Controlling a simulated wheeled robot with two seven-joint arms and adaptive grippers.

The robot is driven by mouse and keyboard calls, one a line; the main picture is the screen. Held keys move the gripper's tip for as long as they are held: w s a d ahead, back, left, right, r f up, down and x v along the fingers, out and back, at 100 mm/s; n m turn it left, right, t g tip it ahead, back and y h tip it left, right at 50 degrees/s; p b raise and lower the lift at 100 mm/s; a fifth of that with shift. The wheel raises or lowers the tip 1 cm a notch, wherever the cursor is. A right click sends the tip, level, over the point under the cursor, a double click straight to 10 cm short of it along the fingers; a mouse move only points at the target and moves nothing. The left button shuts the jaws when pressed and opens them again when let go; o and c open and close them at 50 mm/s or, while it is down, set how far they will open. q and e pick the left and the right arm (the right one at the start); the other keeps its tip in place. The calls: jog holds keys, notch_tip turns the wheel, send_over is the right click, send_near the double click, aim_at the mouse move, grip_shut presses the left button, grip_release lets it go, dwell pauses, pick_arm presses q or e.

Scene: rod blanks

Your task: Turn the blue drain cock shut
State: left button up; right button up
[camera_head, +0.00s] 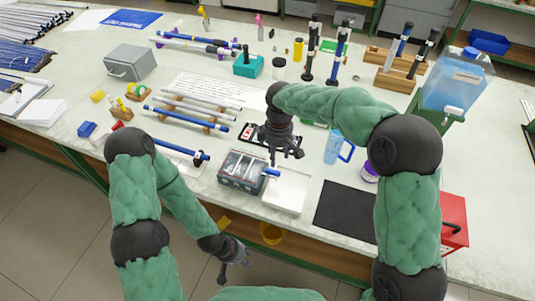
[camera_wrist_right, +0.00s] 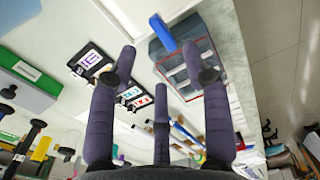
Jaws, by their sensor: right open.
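The blue drain cock (camera_head: 271,172) sticks out from the right side of a grey box with a clear lid (camera_head: 228,181). In the right wrist view the cock (camera_wrist_right: 162,33) shows near the top, beyond the fingertips. My right gripper (camera_head: 281,155) is open and empty, above and just behind the cock. In its wrist view the three fingers (camera_wrist_right: 160,65) are spread, and none touches the cock. My left gripper (camera_head: 236,270) hangs low in front of the table, away from the box; its fingers look spread and empty.
A white tray (camera_head: 287,190) lies right of the box, under the cock. Rods on racks (camera_head: 190,116) lie left. A water tank (camera_head: 455,85) stands at the right.

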aim_at(273, 172)
pick_arm(q)
jog(key=f+b, duration=0.2)
jog(key=shift+w+a+f+b, duration=0.1)
jog(key=shift+w+f+b, duration=0.2)
jog(key=shift+b, duration=0.1)
pick_arm(e)
jog(key=f, duration=0.9)
jog(key=shift+w+a, duration=0.2)
jog(key=shift+w, duration=0.05)
grip_shut()
